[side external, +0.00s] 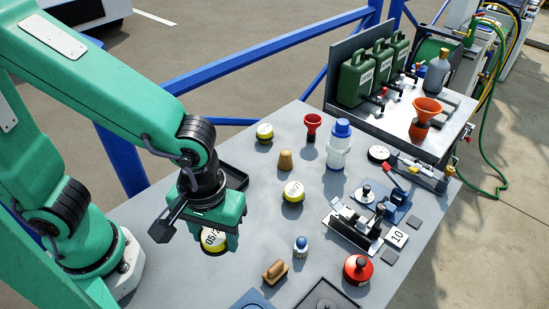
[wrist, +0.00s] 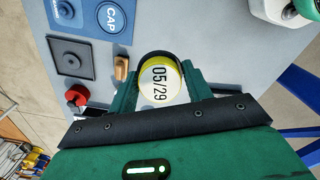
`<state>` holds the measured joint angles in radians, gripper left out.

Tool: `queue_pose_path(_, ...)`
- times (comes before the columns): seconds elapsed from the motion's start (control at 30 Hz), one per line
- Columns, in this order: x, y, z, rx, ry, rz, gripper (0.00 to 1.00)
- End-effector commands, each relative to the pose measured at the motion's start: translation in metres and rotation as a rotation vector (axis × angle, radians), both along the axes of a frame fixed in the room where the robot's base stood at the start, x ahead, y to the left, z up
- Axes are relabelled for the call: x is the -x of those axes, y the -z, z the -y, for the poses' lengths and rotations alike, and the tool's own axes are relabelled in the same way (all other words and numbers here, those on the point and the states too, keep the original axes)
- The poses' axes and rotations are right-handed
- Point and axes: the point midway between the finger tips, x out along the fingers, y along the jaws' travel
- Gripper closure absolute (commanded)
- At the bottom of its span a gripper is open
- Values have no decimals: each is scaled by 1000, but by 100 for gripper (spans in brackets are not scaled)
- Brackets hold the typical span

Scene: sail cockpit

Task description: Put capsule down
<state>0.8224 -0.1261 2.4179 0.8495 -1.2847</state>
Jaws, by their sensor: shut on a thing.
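A round yellow-and-white capsule (side external: 211,241) marked 05/29 sits between the fingers of my gripper (side external: 217,238) in the side view. The wrist view shows the capsule (wrist: 158,82) with its label facing the camera, and the green fingers of my gripper (wrist: 163,85) shut on its two sides. The capsule is low over the grey table (side external: 150,273); I cannot tell whether it touches the surface. Another one (side external: 265,132) stands farther back.
A dark tray (side external: 237,176) is partly hidden behind my gripper. A wooden stopper (side external: 285,160), a small blue-and-white piece (side external: 300,247), a wooden-handled stamp (side external: 274,271) and a red round piece (side external: 357,269) stand to the right. A blue-and-white bottle (side external: 339,147) stands farther back.

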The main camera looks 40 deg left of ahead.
Motion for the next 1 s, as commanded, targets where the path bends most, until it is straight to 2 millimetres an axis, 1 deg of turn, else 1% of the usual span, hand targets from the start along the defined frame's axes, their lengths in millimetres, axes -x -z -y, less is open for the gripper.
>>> queue_pose_path(0.03,-8,0,-6,0,-79,0,74)
queue_pose_path(0.3,-43,-2,-36,1,-507,0,74)
queue_pose_path(0.6,-76,-4,-76,2,-972,1,74)
queue_pose_path(0.8,-89,-5,-98,2,-1196,2,74)
queue_pose_path(1.0,-94,-5,-108,2,-1294,1,74)
